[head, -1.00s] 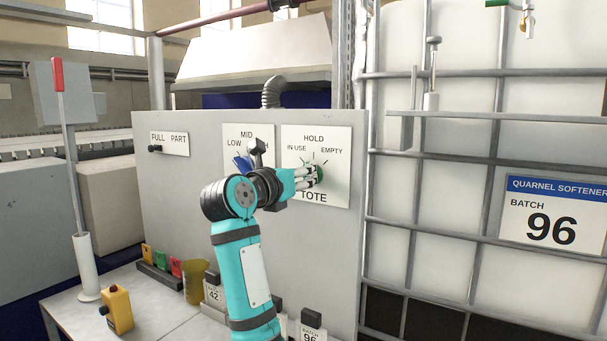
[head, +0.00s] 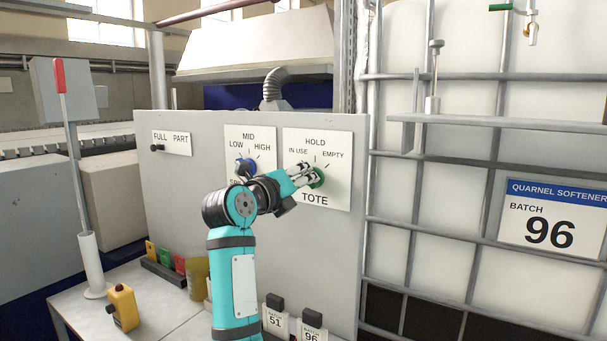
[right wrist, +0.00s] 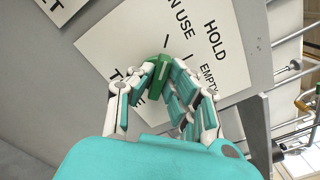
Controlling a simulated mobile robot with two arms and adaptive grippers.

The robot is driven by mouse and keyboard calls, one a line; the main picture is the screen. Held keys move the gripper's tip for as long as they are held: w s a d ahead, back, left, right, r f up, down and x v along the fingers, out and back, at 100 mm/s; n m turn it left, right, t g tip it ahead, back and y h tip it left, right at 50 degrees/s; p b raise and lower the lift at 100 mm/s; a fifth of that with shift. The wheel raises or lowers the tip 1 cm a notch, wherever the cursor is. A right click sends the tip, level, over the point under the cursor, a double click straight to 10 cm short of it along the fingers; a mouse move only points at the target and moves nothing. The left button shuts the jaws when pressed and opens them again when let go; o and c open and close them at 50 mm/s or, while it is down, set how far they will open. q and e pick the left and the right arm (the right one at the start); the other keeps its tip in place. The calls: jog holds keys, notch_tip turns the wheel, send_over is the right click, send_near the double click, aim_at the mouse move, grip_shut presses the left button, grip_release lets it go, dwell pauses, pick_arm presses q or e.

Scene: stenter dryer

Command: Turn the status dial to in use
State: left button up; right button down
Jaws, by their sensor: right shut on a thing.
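The green status dial (head: 318,178) sits on the white TOTE plate (head: 336,192), marked IN USE at left, HOLD at top and EMPTY at right. My right gripper (head: 308,174) reaches it from the left and is shut on it. In the right wrist view the fingers (right wrist: 163,88) are on both sides of the dial's green grip (right wrist: 158,72). The fingers hide part of the dial, so I cannot tell for certain which mark it points at. My left gripper is in neither view.
A blue dial (head: 244,167) on a LOW, MID, HIGH plate is just left, close to my right wrist. A FULL/PART switch (head: 157,147) is further left. Batch cards (head: 276,320), a yellow box (head: 123,307) and a red-topped lever (head: 60,85) stand below and left.

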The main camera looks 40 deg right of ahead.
jog(key=shift+n, duration=0.4)
jog(key=c, duration=1.3)
grip_release()
jog(key=shift+w+a, duration=0.1)
jog(key=v, duration=0.7)
jog(key=shift+a, duration=0.3)
jog(key=shift+f, duration=0.1)
